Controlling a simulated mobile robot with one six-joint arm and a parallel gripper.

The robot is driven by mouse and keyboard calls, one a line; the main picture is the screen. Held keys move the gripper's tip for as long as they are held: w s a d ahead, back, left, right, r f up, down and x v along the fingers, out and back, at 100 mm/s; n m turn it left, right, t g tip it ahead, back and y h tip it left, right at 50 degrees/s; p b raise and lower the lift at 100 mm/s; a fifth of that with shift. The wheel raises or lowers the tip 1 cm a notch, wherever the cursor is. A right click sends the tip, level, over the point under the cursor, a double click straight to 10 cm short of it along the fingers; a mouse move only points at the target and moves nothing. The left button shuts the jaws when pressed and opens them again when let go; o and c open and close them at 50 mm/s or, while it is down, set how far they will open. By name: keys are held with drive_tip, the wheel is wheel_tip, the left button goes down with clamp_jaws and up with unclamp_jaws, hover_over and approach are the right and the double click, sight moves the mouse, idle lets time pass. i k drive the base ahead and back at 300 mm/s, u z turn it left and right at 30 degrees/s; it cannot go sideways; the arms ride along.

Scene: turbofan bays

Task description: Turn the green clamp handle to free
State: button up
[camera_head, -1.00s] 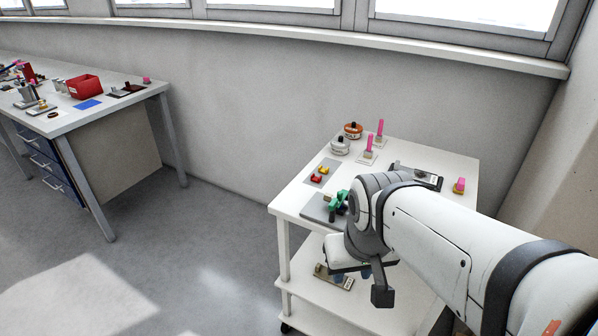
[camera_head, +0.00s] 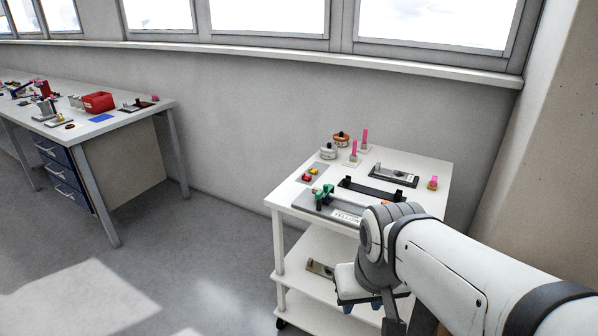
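The green clamp (camera_head: 323,194) stands on a grey plate (camera_head: 307,204) near the left front of the white cart's top. A pale label with dark lettering lies on the right part of that plate. The exact angle of the green handle is too small to tell. My gripper (camera_head: 362,304) hangs low in front of the cart, below the top and to the right of the clamp. It is apart from the clamp, and my arm's wrist hides part of the cart's front right. The fingers are small and partly hidden, so their opening is unclear.
A lower shelf holds a small fixture (camera_head: 319,267). A workbench (camera_head: 107,124) stands left; floor between is clear.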

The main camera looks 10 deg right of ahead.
sight(319, 196)
drive_tip(key=z, duration=0.05)
drive_tip(key=i, duration=0.9)
drive_tip(key=u, duration=0.05)
